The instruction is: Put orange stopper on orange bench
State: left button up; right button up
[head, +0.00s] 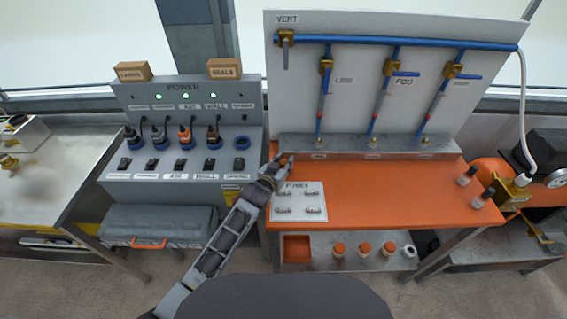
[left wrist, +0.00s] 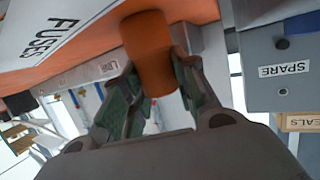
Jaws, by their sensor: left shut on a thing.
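The orange stopper (left wrist: 148,45) is a short orange cylinder between the fingers of my left gripper (left wrist: 155,95) in the left wrist view. In the head view my left gripper (head: 281,166) is at the back left corner of the orange bench (head: 385,200), shut on the stopper. The stopper shows there only as a small orange spot (head: 284,160). The bench top also shows beside the stopper in the left wrist view (left wrist: 95,48). I cannot tell whether the stopper touches the bench. My right gripper is not in view.
A white fuses plate (head: 298,188) lies on the bench near my left arm. A grey rail (head: 345,145) and pipe board are behind. The grey power panel (head: 180,105) stands left. The bench's middle is clear.

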pick_arm(q)
jog(key=o, duration=1)
jog(key=shift+r, duration=0.15)
jog(key=shift+v, duration=6)
jog(key=shift+d, duration=0.1)
